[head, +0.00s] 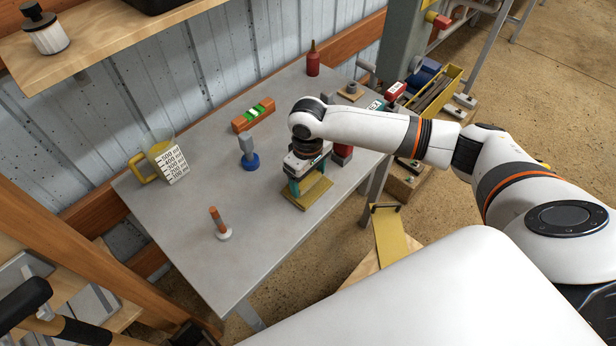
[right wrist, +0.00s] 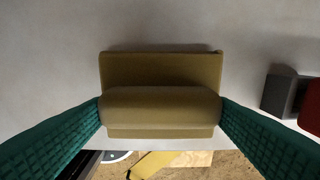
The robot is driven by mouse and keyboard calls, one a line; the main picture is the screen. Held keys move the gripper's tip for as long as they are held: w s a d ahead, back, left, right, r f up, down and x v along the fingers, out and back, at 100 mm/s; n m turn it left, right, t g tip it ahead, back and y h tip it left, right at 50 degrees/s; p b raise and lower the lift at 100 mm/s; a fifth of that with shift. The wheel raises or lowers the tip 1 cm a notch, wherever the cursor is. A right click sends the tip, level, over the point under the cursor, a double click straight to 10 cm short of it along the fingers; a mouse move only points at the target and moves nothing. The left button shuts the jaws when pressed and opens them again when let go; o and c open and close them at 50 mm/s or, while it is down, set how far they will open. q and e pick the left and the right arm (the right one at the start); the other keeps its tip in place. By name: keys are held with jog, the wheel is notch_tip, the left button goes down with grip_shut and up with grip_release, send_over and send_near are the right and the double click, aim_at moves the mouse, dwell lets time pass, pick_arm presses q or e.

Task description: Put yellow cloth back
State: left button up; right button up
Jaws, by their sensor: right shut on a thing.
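The yellow cloth (head: 316,193) is at the front right part of the grey table, under my right gripper (head: 307,174). In the right wrist view the cloth (right wrist: 160,70) looks like a flat olive-yellow piece with a thick rounded fold nearer the camera. The teal fingers of my right gripper (right wrist: 160,112) press on both ends of that fold. The cloth lies at or just over the table surface; I cannot tell whether it touches. My left gripper is not in view.
On the grey table (head: 190,235) stand a measuring jug (head: 165,160), a blue-based tool (head: 248,155), an orange-handled tool (head: 218,222), a spirit level (head: 254,116) and a red bottle (head: 313,60). A yellow strip (head: 389,238) is beyond the table's right edge.

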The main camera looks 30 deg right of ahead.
aim_at(308, 180)
jog(key=shift+f, duration=0.35)
jog(key=o, duration=0.9)
jog(key=shift+f, duration=0.1)
notch_tip(308, 180, up, 12)
jog(key=shift+r, duration=0.15)
